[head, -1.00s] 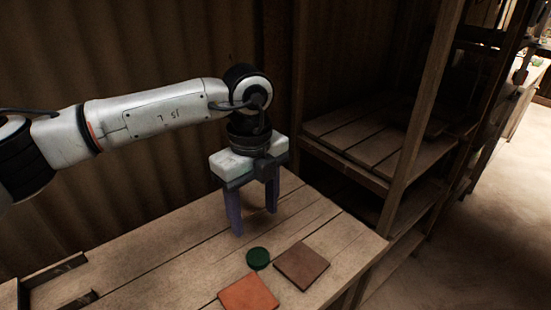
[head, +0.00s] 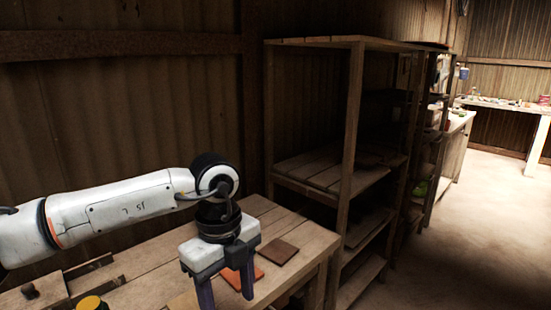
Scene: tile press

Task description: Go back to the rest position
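My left gripper (head: 226,290) hangs over the wooden bench at the bottom of the head view, fingers pointing down. A dark brown tile (head: 278,252) lies flat on the bench to the right of the gripper. The fingertips are at or near the lower picture edge, so their height above the bench is unclear. My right gripper is out of view.
The wooden bench (head: 145,262) runs along a corrugated wall. A wooden shelf unit (head: 352,120) stands just beyond its right end. A round yellow-topped item (head: 91,303) is at the lower left. Open floor (head: 470,240) lies to the right, with another table (head: 515,106) far back.

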